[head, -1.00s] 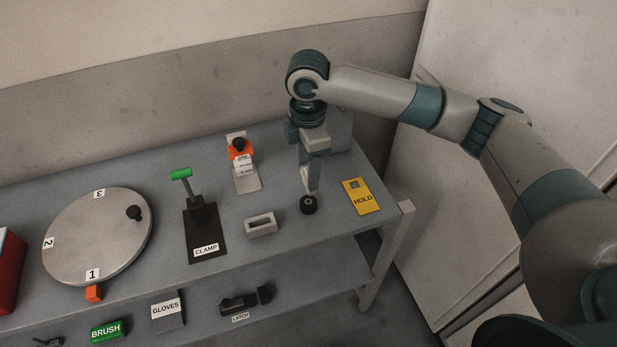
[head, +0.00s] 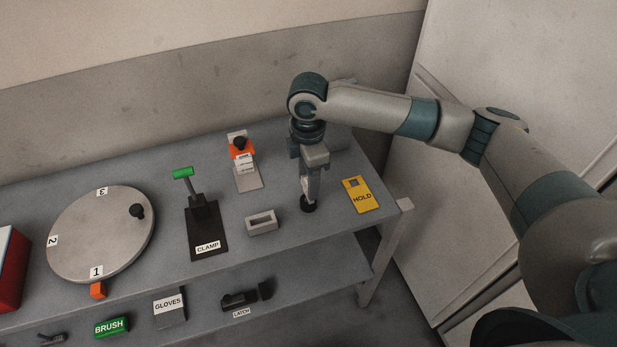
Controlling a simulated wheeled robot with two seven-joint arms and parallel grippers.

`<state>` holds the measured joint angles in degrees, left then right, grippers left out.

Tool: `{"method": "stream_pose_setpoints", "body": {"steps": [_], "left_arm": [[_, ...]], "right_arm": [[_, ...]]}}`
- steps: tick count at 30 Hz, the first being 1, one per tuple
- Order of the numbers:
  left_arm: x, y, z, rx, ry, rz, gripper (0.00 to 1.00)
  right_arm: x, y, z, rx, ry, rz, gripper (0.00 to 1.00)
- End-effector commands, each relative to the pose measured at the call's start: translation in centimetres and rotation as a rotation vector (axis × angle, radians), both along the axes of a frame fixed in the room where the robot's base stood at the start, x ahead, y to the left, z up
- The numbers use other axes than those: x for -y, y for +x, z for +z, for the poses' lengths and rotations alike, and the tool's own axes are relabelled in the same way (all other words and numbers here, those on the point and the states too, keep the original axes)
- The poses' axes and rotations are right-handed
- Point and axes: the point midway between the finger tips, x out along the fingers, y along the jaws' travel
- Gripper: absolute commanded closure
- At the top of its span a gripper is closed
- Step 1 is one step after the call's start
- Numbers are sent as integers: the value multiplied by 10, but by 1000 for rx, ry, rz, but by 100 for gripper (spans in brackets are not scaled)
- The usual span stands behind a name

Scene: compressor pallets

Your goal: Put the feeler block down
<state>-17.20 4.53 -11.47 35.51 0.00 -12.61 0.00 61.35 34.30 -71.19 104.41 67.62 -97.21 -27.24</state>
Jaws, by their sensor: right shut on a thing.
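My right gripper (head: 308,195) points straight down over the right part of the bench top. It is shut on a small pale piece, which I take to be the feeler block (head: 306,187); the fingers hide most of it. Directly below the fingertips, a small round black piece (head: 308,206) stands on the bench. The fingertips overlap its top in this view; I cannot tell whether they touch it. My left gripper is out of view.
The bench (head: 335,222) holds a slotted grey block (head: 262,222), a yellow HOLD plate (head: 361,194), a black CLAMP stand (head: 207,230), an orange-topped stand (head: 242,151) and a numbered turntable (head: 100,235). Free surface lies between the slotted block and the HOLD plate.

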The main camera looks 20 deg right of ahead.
Motion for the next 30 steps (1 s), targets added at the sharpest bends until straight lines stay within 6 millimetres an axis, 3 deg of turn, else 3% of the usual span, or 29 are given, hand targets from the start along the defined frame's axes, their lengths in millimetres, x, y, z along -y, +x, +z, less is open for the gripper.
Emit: {"method": "stream_pose_setpoints", "body": {"steps": [17,18,20,30], "left_arm": [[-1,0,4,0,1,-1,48],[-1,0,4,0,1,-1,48],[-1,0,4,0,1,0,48],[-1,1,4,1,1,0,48]], "right_arm": [[0,0,-11,1,0,0,92],[0,0,-12,0,0,0,51],[0,0,-12,0,0,0,37],[0,0,-11,0,0,0,37]]}}
